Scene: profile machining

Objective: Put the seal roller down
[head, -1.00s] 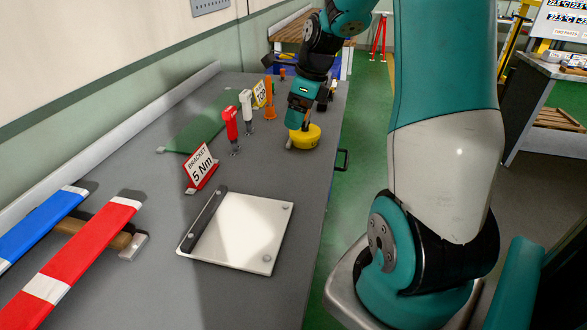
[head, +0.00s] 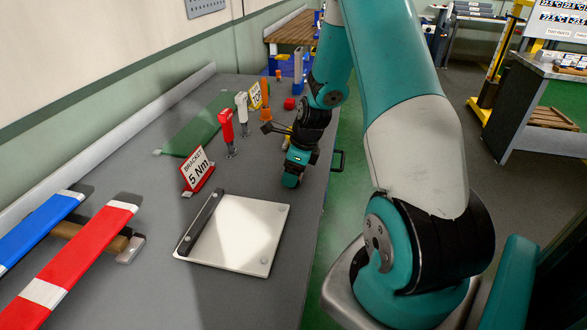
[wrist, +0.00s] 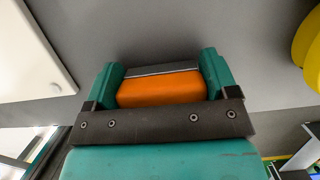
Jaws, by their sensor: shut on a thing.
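My gripper (head: 292,179) is low over the grey bench, near its right edge and beyond the white plate. In the wrist view my gripper (wrist: 162,78) is shut on an orange thing (wrist: 162,91) with a dark grey strip along its far side, which I take to be the seal roller. It lies between the two teal fingers. The wrist view does not settle whether it touches the bench. In the head view the gripper and arm hide the roller.
The white plate (head: 240,235) lies nearer on the bench (head: 130,160); a yellow round thing (wrist: 309,52) lies right in the wrist view. A "5 Nm" sign (head: 198,169), red (head: 226,128) and white (head: 241,103) tools stand left. Bare bench surrounds the gripper.

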